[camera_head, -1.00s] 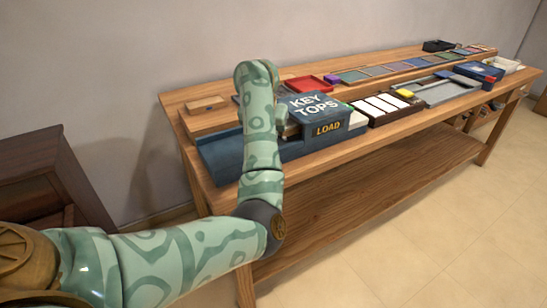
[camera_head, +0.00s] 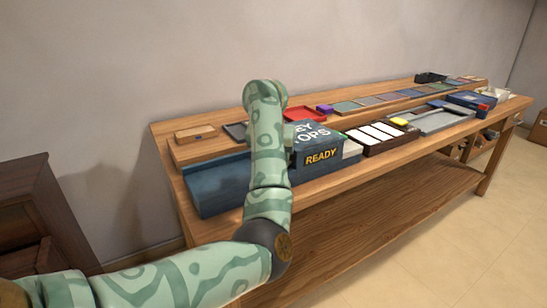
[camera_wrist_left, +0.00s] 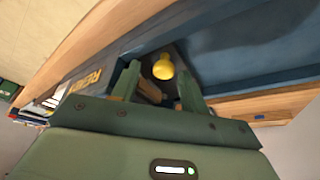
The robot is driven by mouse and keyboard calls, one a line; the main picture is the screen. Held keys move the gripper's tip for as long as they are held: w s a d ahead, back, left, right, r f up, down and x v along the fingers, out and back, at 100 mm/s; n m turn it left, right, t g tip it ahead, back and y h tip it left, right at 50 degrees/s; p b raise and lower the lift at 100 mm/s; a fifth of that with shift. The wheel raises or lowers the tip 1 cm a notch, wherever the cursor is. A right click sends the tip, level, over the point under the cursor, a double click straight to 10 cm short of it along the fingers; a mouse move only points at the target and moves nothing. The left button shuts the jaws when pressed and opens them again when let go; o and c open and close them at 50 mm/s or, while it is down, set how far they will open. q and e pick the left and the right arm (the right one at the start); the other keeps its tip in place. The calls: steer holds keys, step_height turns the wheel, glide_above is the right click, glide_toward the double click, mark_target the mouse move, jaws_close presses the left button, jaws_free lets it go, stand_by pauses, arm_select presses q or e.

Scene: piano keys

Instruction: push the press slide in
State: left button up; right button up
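The dark blue key-tops press (camera_head: 320,145) stands on the bench with its sign (camera_head: 321,158) reading READY. A long blue bed (camera_head: 215,190) extends left from it. My left arm covers part of the press, and the left gripper is hidden behind it in the head view. In the left wrist view, the gripper (camera_wrist_left: 158,75) has its two green fingers apart. A yellow knob (camera_wrist_left: 162,68) on a dark part, apparently the slide, shows between and beyond the fingertips; I cannot tell whether they touch. The blue bed also shows there (camera_wrist_left: 250,50). My right gripper is out of view.
Right of the press are a dark tray of white key tops (camera_head: 382,135), a grey tray (camera_head: 443,121) and a blue box (camera_head: 470,102). A red tray (camera_head: 300,114) and a wooden block (camera_head: 195,134) sit behind. The floor before the bench is clear.

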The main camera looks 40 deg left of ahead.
arm_select(q)
steer(key=p+v, duration=0.7)
steer(key=v, duration=0.9)
steer(key=shift+p, duration=0.4)
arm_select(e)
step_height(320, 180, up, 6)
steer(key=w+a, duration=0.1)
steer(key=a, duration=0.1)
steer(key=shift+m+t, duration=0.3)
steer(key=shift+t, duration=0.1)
